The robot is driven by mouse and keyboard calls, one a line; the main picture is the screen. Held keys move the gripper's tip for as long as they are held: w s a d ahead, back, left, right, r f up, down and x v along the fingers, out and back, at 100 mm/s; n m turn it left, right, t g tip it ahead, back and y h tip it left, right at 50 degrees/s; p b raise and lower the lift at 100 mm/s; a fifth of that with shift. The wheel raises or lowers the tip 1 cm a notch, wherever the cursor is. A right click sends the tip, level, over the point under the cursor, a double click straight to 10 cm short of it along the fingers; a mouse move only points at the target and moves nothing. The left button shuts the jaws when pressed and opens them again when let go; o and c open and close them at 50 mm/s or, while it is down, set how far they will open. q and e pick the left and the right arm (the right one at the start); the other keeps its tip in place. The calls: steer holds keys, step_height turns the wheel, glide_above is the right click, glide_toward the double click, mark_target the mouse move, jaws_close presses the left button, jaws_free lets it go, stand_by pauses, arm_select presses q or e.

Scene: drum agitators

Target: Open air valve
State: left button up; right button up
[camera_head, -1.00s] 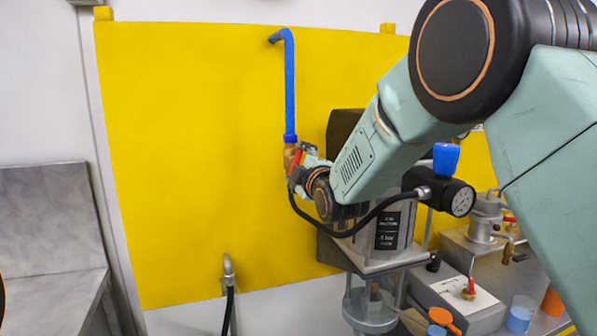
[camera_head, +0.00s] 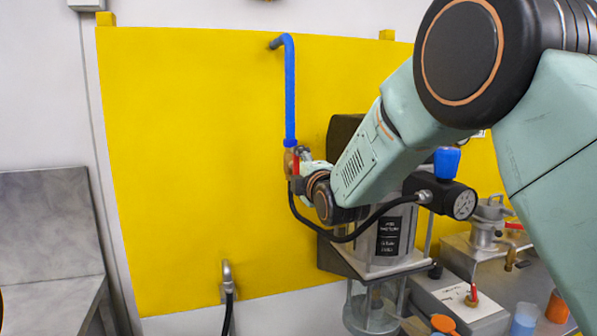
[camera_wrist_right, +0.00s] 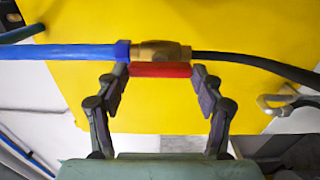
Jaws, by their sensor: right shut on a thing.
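The air valve is a brass body (camera_head: 289,163) with a red handle (camera_head: 296,165), below a blue pipe (camera_head: 290,95) on the yellow panel. In the right wrist view the brass body (camera_wrist_right: 158,50) joins the blue pipe (camera_wrist_right: 70,51) to a black hose (camera_wrist_right: 255,62). The red handle (camera_wrist_right: 160,70) lies parallel to the pipe there. My right gripper (camera_wrist_right: 160,78) is shut on the handle, with one finger at each end. In the head view my right gripper (camera_head: 301,164) partly hides the valve. My left gripper is not in view.
A black hose (camera_head: 350,238) loops from the valve to a regulator with a blue knob (camera_head: 447,160) and gauge (camera_head: 464,205). A hose outlet (camera_head: 227,275) is at the panel's lower edge. The yellow panel (camera_head: 190,160) is clear left of the valve.

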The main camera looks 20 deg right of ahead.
steer(key=shift+f, duration=0.1)
steer(key=o, duration=1.2)
steer(key=shift+s, duration=0.1)
steer(key=shift+c, duration=0.2)
steer(key=s, duration=1.2)
steer(key=shift+d, duration=0.15)
